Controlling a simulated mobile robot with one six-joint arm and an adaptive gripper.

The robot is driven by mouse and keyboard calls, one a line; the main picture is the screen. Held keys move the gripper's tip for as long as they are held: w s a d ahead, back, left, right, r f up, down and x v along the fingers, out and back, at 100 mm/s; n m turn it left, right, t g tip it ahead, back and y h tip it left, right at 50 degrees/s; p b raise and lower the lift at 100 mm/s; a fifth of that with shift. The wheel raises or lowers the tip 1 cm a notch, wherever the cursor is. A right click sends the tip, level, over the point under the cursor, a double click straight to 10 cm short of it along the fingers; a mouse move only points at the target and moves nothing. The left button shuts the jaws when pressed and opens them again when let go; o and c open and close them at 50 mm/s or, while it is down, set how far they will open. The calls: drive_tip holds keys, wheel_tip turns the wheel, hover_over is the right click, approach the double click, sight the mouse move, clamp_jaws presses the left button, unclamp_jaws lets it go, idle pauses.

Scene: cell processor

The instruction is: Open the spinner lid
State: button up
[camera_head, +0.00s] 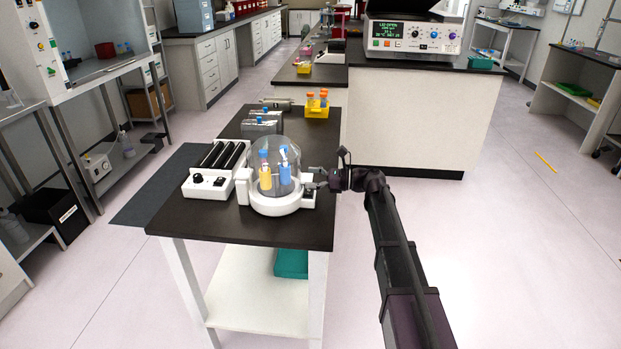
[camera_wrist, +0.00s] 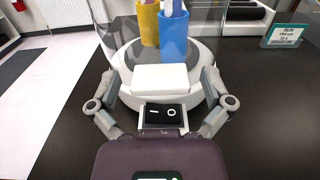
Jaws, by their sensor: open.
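The spinner (camera_head: 276,203) is a round white device on the dark table, with a clear dome lid (camera_head: 276,150) down over it. A yellow and a blue holder with tubes show inside the dome. In the wrist view the spinner's white base (camera_wrist: 205,100) and the dome (camera_wrist: 120,28) show in part. A white tab (camera_wrist: 160,77) juts toward me above a black rocker switch (camera_wrist: 161,114). My gripper (camera_head: 318,180) is at the spinner's right side. In the wrist view my gripper (camera_wrist: 162,84) is open, with one finger on each side of the tab. Whether the fingers touch it is unclear.
A roller device (camera_head: 215,170) stands left of the spinner. A yellow tube rack (camera_head: 317,109) and grey blocks (camera_head: 262,124) are behind it. A small display (camera_wrist: 285,36) is at right in the wrist view. The table's front (camera_head: 210,222) is clear. A large bench machine (camera_head: 413,37) stands farther back.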

drive_tip(key=shift+a, duration=0.1)
drive_tip(key=c, duration=1.3)
drive_tip(key=shift+o, duration=0.2)
drive_tip(key=shift+r, duration=0.1)
